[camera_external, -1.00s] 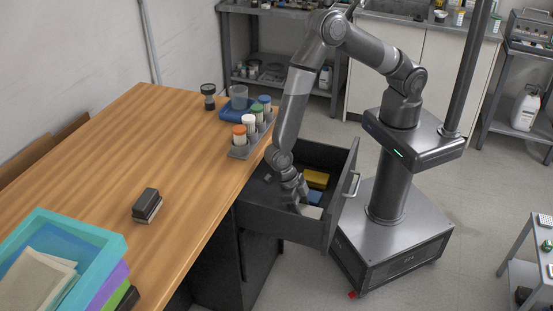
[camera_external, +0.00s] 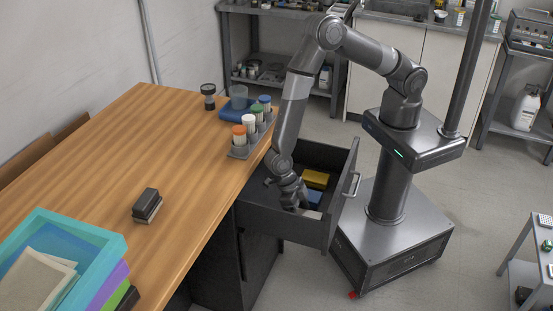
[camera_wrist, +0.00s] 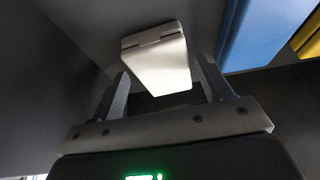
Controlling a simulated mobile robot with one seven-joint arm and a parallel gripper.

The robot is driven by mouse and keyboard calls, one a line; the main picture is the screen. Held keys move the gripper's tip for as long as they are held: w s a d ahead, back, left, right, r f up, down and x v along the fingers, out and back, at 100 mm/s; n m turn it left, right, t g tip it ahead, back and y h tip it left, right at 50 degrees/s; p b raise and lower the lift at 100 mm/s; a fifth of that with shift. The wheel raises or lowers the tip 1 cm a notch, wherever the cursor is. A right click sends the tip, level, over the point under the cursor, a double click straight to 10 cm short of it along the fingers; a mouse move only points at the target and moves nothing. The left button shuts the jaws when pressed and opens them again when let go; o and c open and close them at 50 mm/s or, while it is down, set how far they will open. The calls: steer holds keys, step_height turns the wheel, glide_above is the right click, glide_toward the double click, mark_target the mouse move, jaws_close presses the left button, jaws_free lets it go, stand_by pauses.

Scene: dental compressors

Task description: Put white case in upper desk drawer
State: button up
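The white case (camera_wrist: 158,58) is inside the open upper desk drawer (camera_external: 286,225), near the drawer's front panel. It shows in the wrist view between my fingers, with a gap on each side. In the external view only a pale sliver of the case (camera_external: 311,214) shows beside my gripper. My gripper (camera_external: 299,207) reaches down into the drawer. Its fingers (camera_wrist: 165,88) are spread on either side of the case and appear open. I cannot tell exactly how the case rests on the drawer floor.
A blue case (camera_external: 313,198) and a yellow case (camera_external: 316,179) lie in the drawer beside my gripper. The drawer walls stand close around it. On the desk are a rack of bottles (camera_external: 240,152), a black-and-grey block (camera_external: 147,205) and stacked trays (camera_external: 105,243).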

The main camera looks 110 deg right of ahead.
steer(key=shift+o, duration=0.4)
steer(key=shift+r, duration=0.1)
steer(key=s+d+r+m+t+h, duration=0.1)
steer(key=d+r+m, duration=0.2)
steer(key=r, duration=0.9)
steer(key=s+d+r+m+t+h, duration=0.1)
steer(key=d+r+m+t, duration=0.2)
steer(key=r, duration=1)
steer(key=s+d+r+m+t+h, duration=0.1)
steer(key=s+d+r+m+t, duration=0.35)
steer(key=s+r+m, duration=1)
steer(key=s+d+r+m, duration=0.4)
steer(key=s+d+m, duration=0.1)
steer(key=s+m, duration=0.2)
steer(key=shift+s+r, duration=0.3)
steer(key=shift+s, duration=0.5)
